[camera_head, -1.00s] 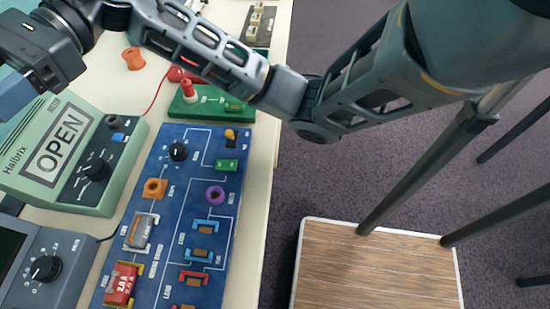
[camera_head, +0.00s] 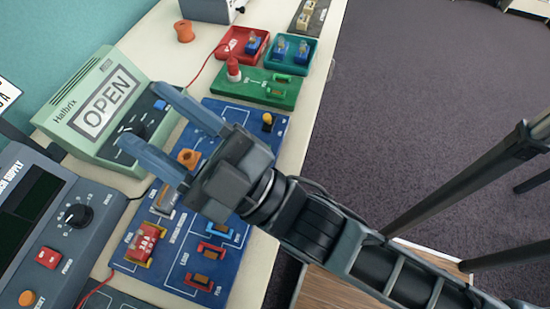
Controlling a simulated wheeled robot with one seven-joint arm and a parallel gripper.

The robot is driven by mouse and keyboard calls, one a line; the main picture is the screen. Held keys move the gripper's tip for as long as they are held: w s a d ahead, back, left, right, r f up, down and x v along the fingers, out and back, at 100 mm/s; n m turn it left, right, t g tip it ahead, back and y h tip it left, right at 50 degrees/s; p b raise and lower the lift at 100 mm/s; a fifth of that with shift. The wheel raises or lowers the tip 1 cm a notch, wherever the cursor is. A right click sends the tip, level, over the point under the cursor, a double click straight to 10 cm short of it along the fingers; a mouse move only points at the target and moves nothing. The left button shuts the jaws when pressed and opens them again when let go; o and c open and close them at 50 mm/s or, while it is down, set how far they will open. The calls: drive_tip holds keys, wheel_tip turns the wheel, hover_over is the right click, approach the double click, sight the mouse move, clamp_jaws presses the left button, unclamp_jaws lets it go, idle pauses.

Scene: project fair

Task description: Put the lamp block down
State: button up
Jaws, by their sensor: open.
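My gripper (camera_head: 142,115) is open and empty, its two long blue fingers spread over the green meter box (camera_head: 95,105) marked OPEN and the edge of the blue circuit board. Small blue blocks with bulb-like tops, which look like lamp blocks, sit at the back: one in the red tray (camera_head: 234,50) and others (camera_head: 280,48) in the teal tray (camera_head: 268,65). I cannot tell which one the task means. The blue circuit board (camera_head: 262,150) lies in front of the green switch board, partly hidden by my gripper and wrist.
The green board (camera_head: 230,85) with a red knob stands behind the blue board. A grey power supply (camera_head: 105,205) is at the left. An orange spool (camera_head: 184,31) stands at the back. The table's right edge is close; beyond it are carpet and a wood-topped stool.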

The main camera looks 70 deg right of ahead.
drive_tip(key=s+d+f+m+g, duration=0.2)
drive_tip(key=s+f+g, duration=0.3)
drive_tip(key=s, duration=0.4)
drive_tip(key=s+d+f+m+g, duration=0.3)
drive_tip(key=s+f+m+g, duration=0.1)
drive_tip(key=s+f, duration=0.4)
drive_tip(key=shift+s+d+m+g+y, duration=0.3)
drive_tip(key=shift+s+g+y, duration=0.1)
drive_tip(key=shift+s+g, duration=0.15)
idle(0.8)
